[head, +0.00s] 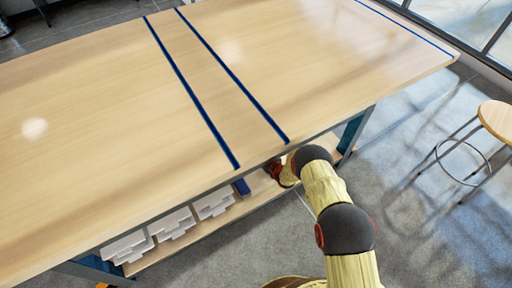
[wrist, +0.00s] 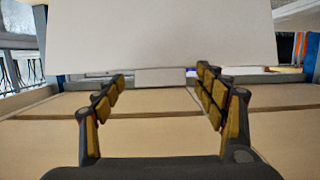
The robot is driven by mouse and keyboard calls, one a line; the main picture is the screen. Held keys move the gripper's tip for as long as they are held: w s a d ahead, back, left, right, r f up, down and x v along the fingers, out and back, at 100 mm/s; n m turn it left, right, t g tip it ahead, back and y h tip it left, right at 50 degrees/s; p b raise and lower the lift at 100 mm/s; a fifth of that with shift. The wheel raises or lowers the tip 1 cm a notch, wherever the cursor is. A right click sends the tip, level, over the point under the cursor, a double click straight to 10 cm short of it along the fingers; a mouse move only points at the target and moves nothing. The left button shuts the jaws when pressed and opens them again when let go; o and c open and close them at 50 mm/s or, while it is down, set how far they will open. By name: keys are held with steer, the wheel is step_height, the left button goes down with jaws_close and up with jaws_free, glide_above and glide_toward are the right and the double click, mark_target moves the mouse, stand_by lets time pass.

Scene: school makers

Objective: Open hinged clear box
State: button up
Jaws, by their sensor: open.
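My gripper (wrist: 161,77) is open in the wrist view, its two fingers apart with nothing gripped between them. A broad plain white panel (wrist: 160,38) fills the upper middle, beyond and above the fingertips. A smaller pale piece (wrist: 160,77) shows below its lower edge, between the fingers. I cannot tell whether these belong to the hinged clear box, or whether the fingers touch them. In the head view my arm reaches down by the table's near edge, and the gripper is hidden there. No box is clearly recognisable as the clear hinged one.
The large wooden table (head: 110,120) has a bare top with blue stripes. Below it, several white stepped bins (head: 172,224) stand on a lower wooden shelf (head: 150,258). A round stool (head: 497,120) stands at the right. The grey floor (head: 430,230) between is clear.

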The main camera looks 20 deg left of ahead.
steer(key=s+d, duration=0.8)
steer(key=d, duration=0.2)
steer(key=shift+s+r, duration=0.15)
steer(key=shift+s, duration=0.1)
stand_by(0.3)
